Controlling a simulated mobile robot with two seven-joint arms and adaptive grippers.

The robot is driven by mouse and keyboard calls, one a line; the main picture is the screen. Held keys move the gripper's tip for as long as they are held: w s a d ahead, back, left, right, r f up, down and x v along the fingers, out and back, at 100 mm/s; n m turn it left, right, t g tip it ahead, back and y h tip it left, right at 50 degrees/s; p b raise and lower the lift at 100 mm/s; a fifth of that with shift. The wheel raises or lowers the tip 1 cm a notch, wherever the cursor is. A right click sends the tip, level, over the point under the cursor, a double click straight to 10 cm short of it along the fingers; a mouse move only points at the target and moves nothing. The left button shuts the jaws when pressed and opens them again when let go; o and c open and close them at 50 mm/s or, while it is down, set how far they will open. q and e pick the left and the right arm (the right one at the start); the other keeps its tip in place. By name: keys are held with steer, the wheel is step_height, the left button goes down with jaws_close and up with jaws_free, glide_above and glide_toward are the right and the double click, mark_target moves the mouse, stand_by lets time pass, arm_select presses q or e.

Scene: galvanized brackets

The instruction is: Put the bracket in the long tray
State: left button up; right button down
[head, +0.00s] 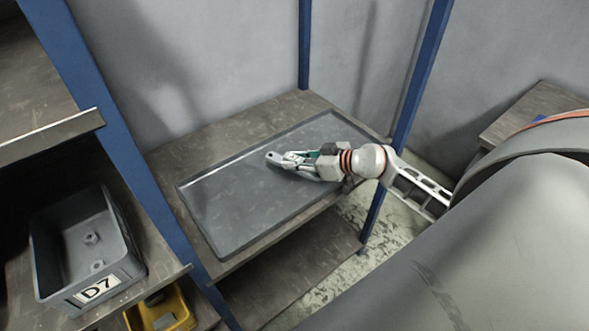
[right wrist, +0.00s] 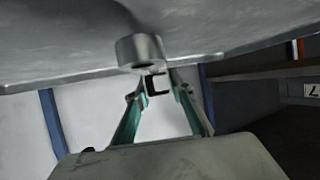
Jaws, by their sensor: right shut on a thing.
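The long tray (head: 225,205) is a shallow dark grey tray lying on a brown shelf board in the head view. My right gripper (head: 290,160) reaches in from the right over the tray and is shut on the bracket. The bracket (head: 273,157) is a small light grey metal piece with a rounded end, mostly hidden by the fingers. In the right wrist view its ring-like end (right wrist: 141,52) shows just beyond the fingertips (right wrist: 156,88), against a grey surface. I cannot tell whether it touches the tray. My left gripper is not in view.
A grey bin (head: 125,250) labelled D7 stands at the lower left, with small metal parts inside. A yellow bin (head: 172,308) sits below it. Blue posts (head: 150,170) frame the shelf. Most of the tray is bare.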

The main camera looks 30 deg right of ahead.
step_height(320, 180, down, 3)
steer(key=shift+f+b, duration=0.1)
steer(key=shift+b, duration=0.4)
steer(key=c, duration=1.8)
jaws_free()
steer(key=shift+o, duration=0.2)
steer(key=p+v, duration=0.1)
steer(key=v, duration=1.1)
steer(key=shift+p, duration=0.35)
